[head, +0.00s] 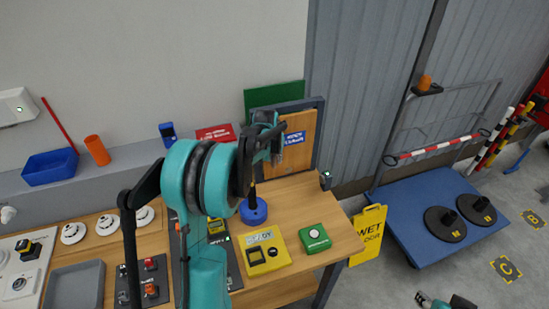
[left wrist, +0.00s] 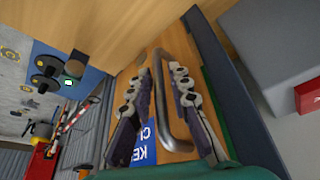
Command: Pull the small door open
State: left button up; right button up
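The small door (head: 299,128) is a light wooden panel in a blue-grey frame at the back of the workbench. It looks closed, and a blue and white sign (head: 294,138) is on it. In the left wrist view the door (left wrist: 150,72) carries a bent metal handle (left wrist: 160,110). My left gripper (head: 272,140) is at the door's left part. In its wrist view, its fingers (left wrist: 160,68) are apart, with the handle bar between them; contact is unclear. A small part of my right gripper (head: 447,302) shows at the bottom edge of the head view.
On the bench stand a yellow device (head: 265,252), a green box (head: 314,238), a blue round-based item (head: 253,210) and a grey tray (head: 76,287). A yellow wet-floor sign (head: 369,235) stands right of the bench. A blue platform (head: 405,222) lies beyond it.

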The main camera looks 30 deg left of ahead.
pick_arm(q)
grip_shut()
jog(key=s+d+n+g+y, duration=0.1)
jog(key=d+n+g+y, duration=0.15)
jog(key=d+n, duration=0.8)
jog(key=w+d+n, duration=0.2)
jog(key=w+d, duration=0.5)
jog(key=d, duration=0.6)
jog(key=shift+w+d+g+y, duration=0.2)
jog(key=shift+w+g+y, duration=0.15)
jog(key=shift+w+g, duration=0.1)
